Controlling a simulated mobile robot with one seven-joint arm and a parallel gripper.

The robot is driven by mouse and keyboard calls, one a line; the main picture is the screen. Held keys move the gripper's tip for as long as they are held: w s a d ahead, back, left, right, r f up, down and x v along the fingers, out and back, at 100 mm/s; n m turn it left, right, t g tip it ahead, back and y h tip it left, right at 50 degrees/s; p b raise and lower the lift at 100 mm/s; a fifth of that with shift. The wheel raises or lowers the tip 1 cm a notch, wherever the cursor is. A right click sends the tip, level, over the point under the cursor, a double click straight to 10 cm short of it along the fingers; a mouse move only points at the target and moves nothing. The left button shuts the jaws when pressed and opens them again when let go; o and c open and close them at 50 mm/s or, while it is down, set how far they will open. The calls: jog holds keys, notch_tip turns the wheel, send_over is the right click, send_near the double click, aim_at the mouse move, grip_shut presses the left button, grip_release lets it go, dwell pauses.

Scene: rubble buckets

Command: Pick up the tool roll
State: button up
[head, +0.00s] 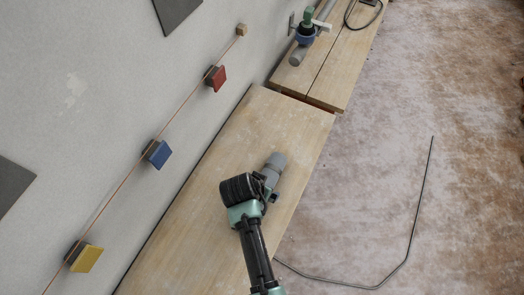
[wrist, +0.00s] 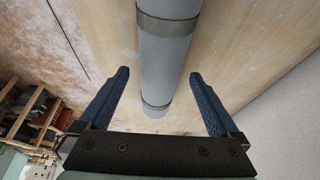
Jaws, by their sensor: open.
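The tool roll is a grey cylinder with dark bands around it. In the wrist view the tool roll (wrist: 168,60) runs lengthwise between my two fingers, with a visible gap on each side. In the head view its grey end (head: 277,160) shows on the near wooden bench, just beyond my gripper (head: 268,187), which hides the rest. My gripper (wrist: 160,78) is open, with dark blue fingers either side of the roll and not touching it. How far the fingertips are above the bench is hard to tell.
The near bench (head: 210,225) is otherwise clear, beside a grey wall with yellow (head: 86,259), blue (head: 158,154) and red (head: 216,78) blocks along a cord. A dark line (head: 408,255) crosses the floor.

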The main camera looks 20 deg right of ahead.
jog(key=shift+x, duration=0.8)
jog(key=shift+r, duration=0.1)
grip_shut()
